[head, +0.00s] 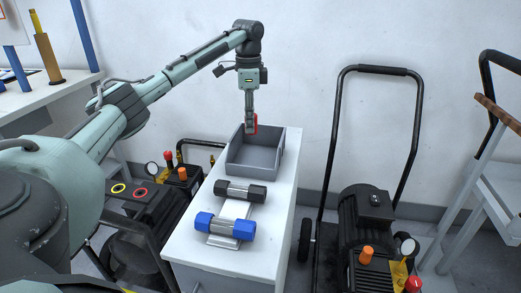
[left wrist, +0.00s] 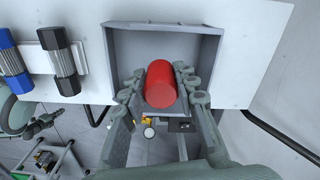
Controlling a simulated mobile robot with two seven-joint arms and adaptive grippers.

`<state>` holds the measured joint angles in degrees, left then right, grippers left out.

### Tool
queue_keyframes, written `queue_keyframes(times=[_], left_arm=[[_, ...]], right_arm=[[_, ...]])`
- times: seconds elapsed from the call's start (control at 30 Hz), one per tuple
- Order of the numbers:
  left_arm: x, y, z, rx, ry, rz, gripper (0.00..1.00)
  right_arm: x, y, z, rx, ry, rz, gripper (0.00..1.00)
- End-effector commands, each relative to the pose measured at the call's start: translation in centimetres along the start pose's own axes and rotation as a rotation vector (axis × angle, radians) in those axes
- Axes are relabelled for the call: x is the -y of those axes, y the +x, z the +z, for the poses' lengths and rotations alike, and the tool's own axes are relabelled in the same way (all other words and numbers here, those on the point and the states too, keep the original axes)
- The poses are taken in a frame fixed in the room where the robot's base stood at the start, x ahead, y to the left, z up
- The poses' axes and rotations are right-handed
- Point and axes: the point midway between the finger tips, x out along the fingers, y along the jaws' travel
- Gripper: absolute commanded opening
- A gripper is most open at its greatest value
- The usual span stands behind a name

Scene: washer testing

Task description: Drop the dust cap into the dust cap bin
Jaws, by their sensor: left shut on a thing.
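The dust cap is a red cylinder (left wrist: 161,84), held between the fingers of my left gripper (left wrist: 160,88) in the left wrist view. In the head view my left gripper (head: 250,122) points down over the grey bin (head: 262,158), and a red edge of the cap shows beside its fingers. The bin is an open, empty-looking box at the far end of the white table; it also shows in the left wrist view (left wrist: 207,48). The cap appears over the bin's open side; its exact height above the floor of the bin is unclear. My right gripper is out of view.
A black-ended cylinder (head: 240,191) and a blue-ended cylinder (head: 224,226) lie on a holder on the white table (head: 190,262), nearer than the bin. Wheeled machines with gauges stand on both sides of the table. A wall is behind.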

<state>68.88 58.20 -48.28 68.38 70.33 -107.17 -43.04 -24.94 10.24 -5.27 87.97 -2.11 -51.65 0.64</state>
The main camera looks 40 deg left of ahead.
Motion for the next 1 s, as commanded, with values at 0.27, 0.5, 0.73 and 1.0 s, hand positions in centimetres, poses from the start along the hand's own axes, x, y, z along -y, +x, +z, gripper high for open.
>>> queue_keyframes(times=[0.27,0.5,0.73,1.0], left_arm=[[0.0,2.9,0.0,-0.001,-0.001,0.001,0.14],[0.0,3.6,0.0,-0.001,-0.001,0.000,0.14],[0.0,3.5,0.0,-0.001,-0.001,0.000,0.36],[0.0,3.5,0.0,-0.001,-0.001,0.000,0.53]], right_arm=[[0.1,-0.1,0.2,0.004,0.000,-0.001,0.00],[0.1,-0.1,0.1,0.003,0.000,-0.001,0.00],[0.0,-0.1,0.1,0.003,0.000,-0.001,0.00],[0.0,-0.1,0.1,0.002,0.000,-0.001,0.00]])
